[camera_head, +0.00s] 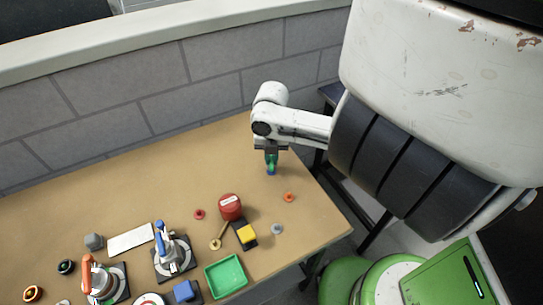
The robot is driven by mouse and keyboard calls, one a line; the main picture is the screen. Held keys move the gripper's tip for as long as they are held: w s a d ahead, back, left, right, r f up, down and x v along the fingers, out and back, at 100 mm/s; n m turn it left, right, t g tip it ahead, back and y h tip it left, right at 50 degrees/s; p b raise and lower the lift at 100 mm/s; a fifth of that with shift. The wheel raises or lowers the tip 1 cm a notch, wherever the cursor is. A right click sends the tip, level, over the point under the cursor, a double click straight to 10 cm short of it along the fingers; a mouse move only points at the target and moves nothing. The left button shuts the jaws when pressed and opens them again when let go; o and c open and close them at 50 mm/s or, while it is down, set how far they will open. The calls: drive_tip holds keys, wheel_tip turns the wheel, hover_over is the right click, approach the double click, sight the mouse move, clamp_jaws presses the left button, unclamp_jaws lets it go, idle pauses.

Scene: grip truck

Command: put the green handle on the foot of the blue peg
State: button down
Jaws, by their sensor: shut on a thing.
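My gripper (271,153) is at the far right part of the table, pointing down and shut on the green handle (271,161). The green handle shows as a small green shape just below the fingers. The foot of the blue peg (271,173) shows as a small blue spot directly under the green handle, at table level. The rest of the blue peg is hidden by the handle and the gripper. At this size I cannot tell whether the handle touches the foot or is a little above it.
An orange peg (289,197), a grey peg (277,229), a red peg (199,214) and a red cylinder (230,208) stand nearer the front. The table left of my gripper is clear.

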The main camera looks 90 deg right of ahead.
drive_tip(key=shift+f+b, duration=0.7)
drive_tip(key=shift+f, duration=0.2)
idle(1.5)
drive_tip(key=c, duration=0.8)
unclamp_jaws()
drive_tip(key=shift+o, duration=0.2)
drive_tip(key=shift+r, duration=0.1)
drive_tip(key=shift+r+p, duration=3.05)
drive_tip(key=shift+r, duration=0.65)
